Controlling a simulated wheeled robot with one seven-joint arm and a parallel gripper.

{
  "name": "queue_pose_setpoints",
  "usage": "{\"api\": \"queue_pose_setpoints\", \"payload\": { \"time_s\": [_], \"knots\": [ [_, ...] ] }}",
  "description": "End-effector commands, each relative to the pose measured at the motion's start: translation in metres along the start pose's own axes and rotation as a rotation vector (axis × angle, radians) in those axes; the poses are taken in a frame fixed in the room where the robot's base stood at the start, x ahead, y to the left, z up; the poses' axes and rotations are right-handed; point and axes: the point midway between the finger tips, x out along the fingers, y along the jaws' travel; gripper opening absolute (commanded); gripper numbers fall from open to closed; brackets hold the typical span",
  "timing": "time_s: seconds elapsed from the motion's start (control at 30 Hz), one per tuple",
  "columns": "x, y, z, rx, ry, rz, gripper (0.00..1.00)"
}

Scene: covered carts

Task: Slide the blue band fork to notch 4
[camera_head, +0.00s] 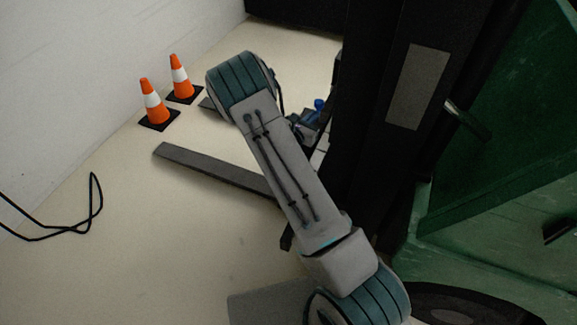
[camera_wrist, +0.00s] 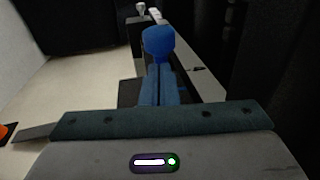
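A blue knob (camera_wrist: 158,42) stands at the top middle of the wrist view, above blue upright parts (camera_wrist: 158,88). It also shows small in the head view (camera_head: 319,104), beside the dark mast. A pale bar (camera_wrist: 195,75) with small dark marks runs just right of it; I cannot read any notch numbers. A long dark fork (camera_head: 215,168) lies low across the floor, and the tip of another (camera_head: 208,103) shows behind my arm. My gripper's body (camera_wrist: 160,118) is close in front of the blue parts. Its fingertips cannot be made out, nor whether they touch anything.
The black mast (camera_head: 370,110) and green truck body (camera_head: 500,170) fill the right side. Two orange-and-white cones (camera_head: 152,105) (camera_head: 180,80) stand near the white wall. A black cable (camera_head: 95,205) lies at the left. The pale floor between cable and fork is clear.

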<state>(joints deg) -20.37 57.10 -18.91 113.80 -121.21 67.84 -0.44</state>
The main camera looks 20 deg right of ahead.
Motion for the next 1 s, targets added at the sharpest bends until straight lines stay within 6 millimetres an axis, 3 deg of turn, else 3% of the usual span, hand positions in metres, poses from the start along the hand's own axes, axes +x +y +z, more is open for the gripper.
{"api": "queue_pose_setpoints", "payload": {
  "time_s": [0.03,0.2,0.67,0.83,1.0],
  "knots": [
    [0.010,-0.002,0.002,0.000,-0.007,-0.008,0.00],
    [0.022,0.001,0.002,-0.002,-0.006,-0.006,0.00],
    [0.022,0.004,0.002,-0.003,-0.003,-0.002,0.00],
    [0.012,0.006,0.002,-0.003,-0.001,-0.001,0.00],
    [-0.013,0.006,0.004,-0.004,-0.002,-0.008,0.00]
  ]
}}
